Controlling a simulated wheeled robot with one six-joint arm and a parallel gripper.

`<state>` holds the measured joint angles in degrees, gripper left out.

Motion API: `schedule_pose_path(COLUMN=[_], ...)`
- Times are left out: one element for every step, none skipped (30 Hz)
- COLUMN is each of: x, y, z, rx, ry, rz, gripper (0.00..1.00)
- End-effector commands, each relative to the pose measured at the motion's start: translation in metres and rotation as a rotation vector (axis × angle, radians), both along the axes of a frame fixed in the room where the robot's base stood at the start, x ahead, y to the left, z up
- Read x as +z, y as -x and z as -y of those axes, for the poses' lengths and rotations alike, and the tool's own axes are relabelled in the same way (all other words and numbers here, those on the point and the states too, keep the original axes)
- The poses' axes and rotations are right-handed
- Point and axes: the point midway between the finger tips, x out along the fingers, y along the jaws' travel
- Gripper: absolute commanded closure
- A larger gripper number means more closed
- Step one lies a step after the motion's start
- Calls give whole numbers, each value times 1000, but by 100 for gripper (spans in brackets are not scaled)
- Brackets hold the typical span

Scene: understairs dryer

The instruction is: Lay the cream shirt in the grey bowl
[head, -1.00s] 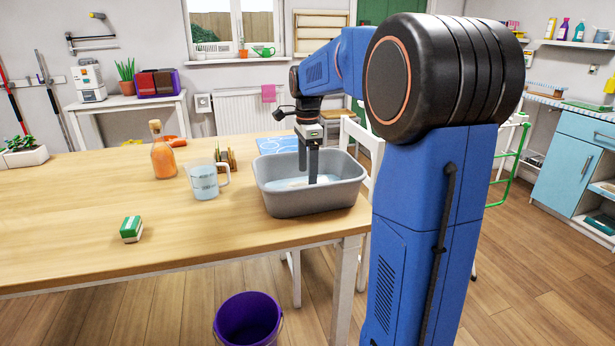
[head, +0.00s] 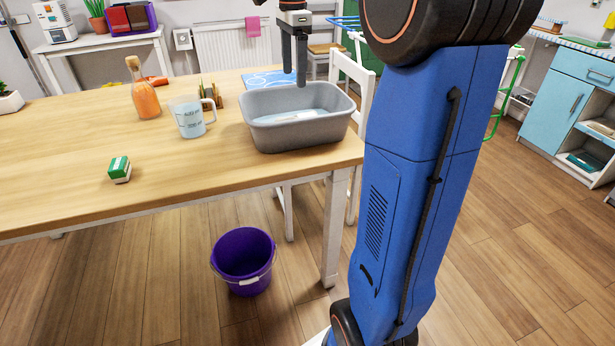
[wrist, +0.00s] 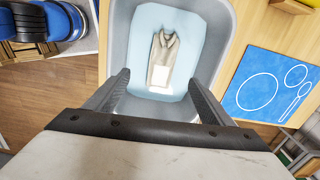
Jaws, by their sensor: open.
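The grey bowl (head: 298,134) is a rectangular basin on the right end of the wooden table. In the wrist view its grey wall (wrist: 121,42) surrounds a pale blue bottom area. The small cream shirt (wrist: 163,55), with a collar and a white patch at its lower end, lies inside the bowl on the pale blue area. In the head view the bowl's near wall mostly hides the shirt. My gripper (head: 293,78) hangs above the bowl with its fingers apart and nothing between them. In the wrist view the shirt lies beyond the open fingers (wrist: 162,92).
A measuring jug (head: 188,118) and an orange bottle (head: 144,92) stand left of the bowl. A green-and-white block (head: 119,168) lies near the table's front edge. A blue mat (wrist: 270,88) lies beside the bowl. A purple bucket (head: 243,262) stands on the floor. The table's left front is clear.

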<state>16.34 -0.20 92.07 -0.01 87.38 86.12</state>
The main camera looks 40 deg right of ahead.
Motion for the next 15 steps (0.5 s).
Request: schedule_pose_path(x=[0, -1, -3, -5, -7, -10, -13, -16, -20, -24, -28, -33, -37, -41, -48], y=[11, 16, 26, 34, 42, 52, 61, 69, 80, 88, 96, 107, 115, 124, 135], z=[-8, -14, -21, -27, -33, -41, -47, -52, -59, -64, -69, -76, -81, -85, -91], rx=[48, 84, 141, 186, 233, 300, 347, 396, 460, 509, 557, 620, 669, 716, 779], ry=[4, 7, 13, 17, 21, 29, 35, 42, 50, 57, 64, 75, 83, 92, 103], rz=[11, 20, 32, 41, 50, 64, 73, 84, 95, 105, 113, 125, 133, 143, 154], gripper=[25, 25, 25, 25, 25, 25, 25, 25, 25, 25, 25, 25, 25, 25, 25])
